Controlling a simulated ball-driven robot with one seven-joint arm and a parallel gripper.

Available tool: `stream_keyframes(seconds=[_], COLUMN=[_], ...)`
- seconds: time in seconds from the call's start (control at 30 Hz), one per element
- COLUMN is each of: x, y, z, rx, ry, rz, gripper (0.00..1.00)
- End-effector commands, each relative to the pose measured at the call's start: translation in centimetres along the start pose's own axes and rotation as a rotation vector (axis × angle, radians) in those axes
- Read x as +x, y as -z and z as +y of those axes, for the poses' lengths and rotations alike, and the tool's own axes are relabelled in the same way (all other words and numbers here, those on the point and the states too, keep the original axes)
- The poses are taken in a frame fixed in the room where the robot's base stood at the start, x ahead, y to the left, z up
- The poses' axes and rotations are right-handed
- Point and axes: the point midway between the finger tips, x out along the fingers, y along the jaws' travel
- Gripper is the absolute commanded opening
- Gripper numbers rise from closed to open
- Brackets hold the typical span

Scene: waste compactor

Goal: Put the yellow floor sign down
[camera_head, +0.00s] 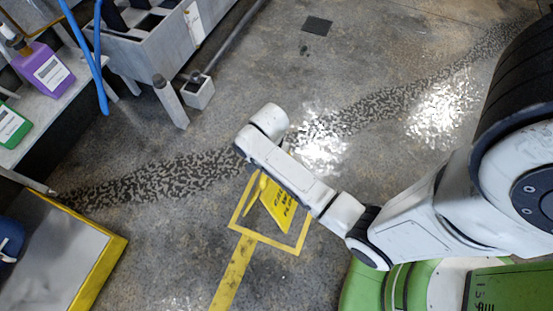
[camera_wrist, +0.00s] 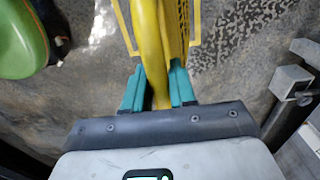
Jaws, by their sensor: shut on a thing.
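The yellow floor sign (camera_head: 277,205) with dark lettering shows in the head view below my forearm, over the yellow square outline (camera_head: 299,246) painted on the floor. In the wrist view the sign (camera_wrist: 152,60) runs up from between my teal fingers. My gripper (camera_wrist: 158,88) is shut on it. In the head view the arm covers the top of the sign and the fingers. I cannot tell whether its lower edge touches the floor.
A bench holds a purple jug (camera_head: 47,72) and a green bottle (camera_head: 11,126) at the upper left. A grey machine frame with posts (camera_head: 171,100) stands nearby. A yellow-edged platform (camera_head: 100,275) is at lower left. Floor around the painted square is clear.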

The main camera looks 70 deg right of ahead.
Motion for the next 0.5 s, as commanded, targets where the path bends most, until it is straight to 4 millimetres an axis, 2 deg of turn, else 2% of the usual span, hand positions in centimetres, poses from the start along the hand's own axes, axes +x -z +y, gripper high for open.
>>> stream_keyframes(seconds=[0.27, 0.5], x=[2.2, 4.5], y=[0.8, 0.8], z=[1.6, 1.4], rx=[0.002, 0.0], ry=[-0.001, 0.001], rz=[0.0, 0.001], gripper=[0.0, 0.0])
